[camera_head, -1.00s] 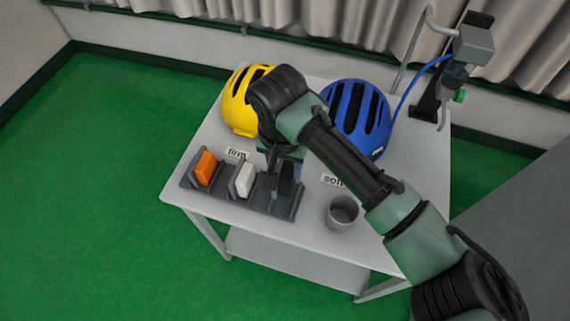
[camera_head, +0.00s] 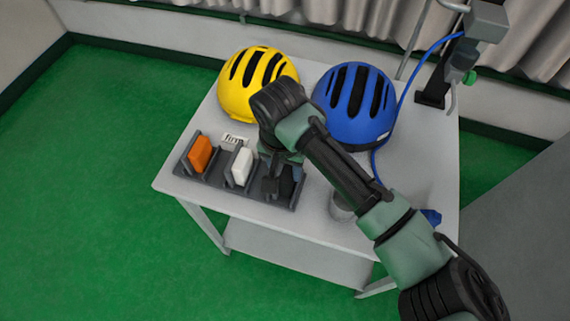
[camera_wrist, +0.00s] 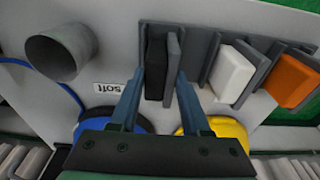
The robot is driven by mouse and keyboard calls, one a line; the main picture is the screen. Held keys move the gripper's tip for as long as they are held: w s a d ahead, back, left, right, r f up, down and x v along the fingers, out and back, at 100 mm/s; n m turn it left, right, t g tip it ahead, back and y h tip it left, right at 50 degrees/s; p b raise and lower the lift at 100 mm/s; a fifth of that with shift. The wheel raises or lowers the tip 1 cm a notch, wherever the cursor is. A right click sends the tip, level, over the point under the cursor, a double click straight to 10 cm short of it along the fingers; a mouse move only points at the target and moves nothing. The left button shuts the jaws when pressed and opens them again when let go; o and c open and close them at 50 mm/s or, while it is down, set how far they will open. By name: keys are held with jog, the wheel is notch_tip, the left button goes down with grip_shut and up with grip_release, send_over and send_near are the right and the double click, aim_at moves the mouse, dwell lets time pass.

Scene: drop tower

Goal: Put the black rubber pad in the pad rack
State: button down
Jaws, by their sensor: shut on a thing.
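The black rubber pad (camera_wrist: 155,68) stands upright in the end slot of the dark grey pad rack (camera_wrist: 148,29), beside a divider. In the head view the pad (camera_head: 287,183) is mostly hidden by my gripper (camera_head: 278,180), which is over the right end of the rack (camera_head: 222,183). In the wrist view my gripper (camera_wrist: 160,74) has one finger on each side of the pad and is shut on it. An orange pad (camera_head: 201,153) and a white pad (camera_head: 242,167) stand in the other slots. How deep the black pad sits is unclear.
A yellow helmet (camera_head: 240,100) and a blue helmet (camera_head: 352,112) lie behind the rack. A grey cup (camera_wrist: 57,54) is near the rack's black-pad end, partly hidden by my arm in the head view. A "soft" label (camera_wrist: 110,88) and blue hose are close by.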

jog(key=shift+c, duration=1.4)
grip_release()
notch_tip(320, 180, up, 13)
jog(key=s, duration=0.1)
jog(key=shift+s+a+p, duration=0.25)
jog(key=shift+p, duration=0.05)
jog(key=shift+f, duration=0.1)
